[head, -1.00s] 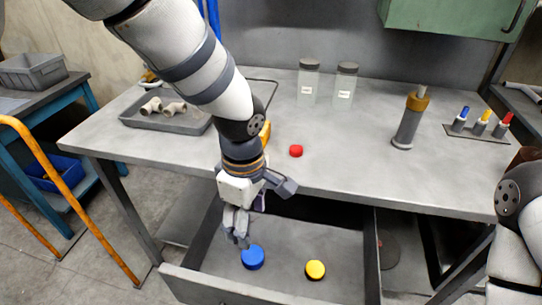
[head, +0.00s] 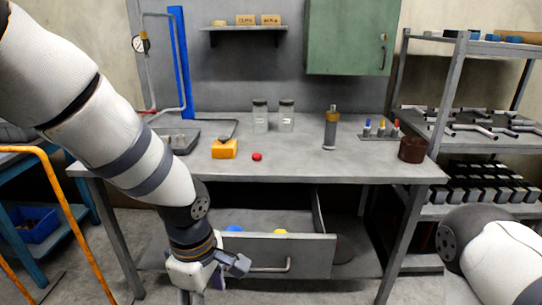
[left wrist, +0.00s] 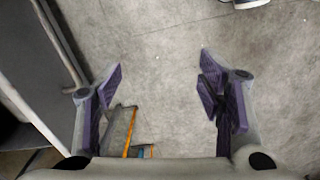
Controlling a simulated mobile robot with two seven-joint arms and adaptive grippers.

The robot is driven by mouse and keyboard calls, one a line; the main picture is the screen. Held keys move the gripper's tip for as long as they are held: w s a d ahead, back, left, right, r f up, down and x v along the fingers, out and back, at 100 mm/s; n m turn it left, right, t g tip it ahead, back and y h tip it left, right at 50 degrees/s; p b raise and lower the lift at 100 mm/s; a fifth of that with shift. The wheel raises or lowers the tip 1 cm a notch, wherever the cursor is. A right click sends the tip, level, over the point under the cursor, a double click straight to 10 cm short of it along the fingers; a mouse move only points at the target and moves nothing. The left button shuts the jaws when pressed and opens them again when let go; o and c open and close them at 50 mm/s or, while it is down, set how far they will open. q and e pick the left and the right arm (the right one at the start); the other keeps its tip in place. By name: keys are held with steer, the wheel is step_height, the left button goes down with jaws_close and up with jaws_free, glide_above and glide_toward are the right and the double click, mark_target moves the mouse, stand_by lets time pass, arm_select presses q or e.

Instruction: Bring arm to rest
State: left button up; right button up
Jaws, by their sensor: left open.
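My left arm comes in from the left in the head view, and its gripper (head: 190,290) hangs low in front of the drawer, cut off by the bottom edge.
The drawer (head: 268,249) stands open under the workbench (head: 300,170), with a blue cap (head: 234,228) and a yellow cap (head: 280,231) inside. On the bench are a red cap (head: 257,156), an orange block (head: 224,149) and jars (head: 286,115). A shelf rack (head: 470,133) stands right.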

arm_select(q)
steer(key=s+a+f+m+g+h, duration=0.1)
steer(key=s+a+f+m+g, duration=0.15)
steer(key=s+f+m, duration=0.75)
steer(key=s+a+f+m, duration=0.2)
steer(key=s+a+f, duration=0.2)
steer(key=s, duration=0.6)
steer(key=s+a+f+m+y, duration=0.1)
steer(key=s+a+f+m, duration=0.1)
steer(key=s, duration=0.9)
steer(key=a+f, duration=0.1)
steer(key=a, duration=0.1)
steer(key=shift+s+a+f, duration=0.3)
steer(key=shift+a+f, duration=0.05)
steer(key=shift+a, duration=0.05)
arm_select(e)
steer(key=shift+w+r, duration=0.25)
steer(key=shift+w, duration=0.4)
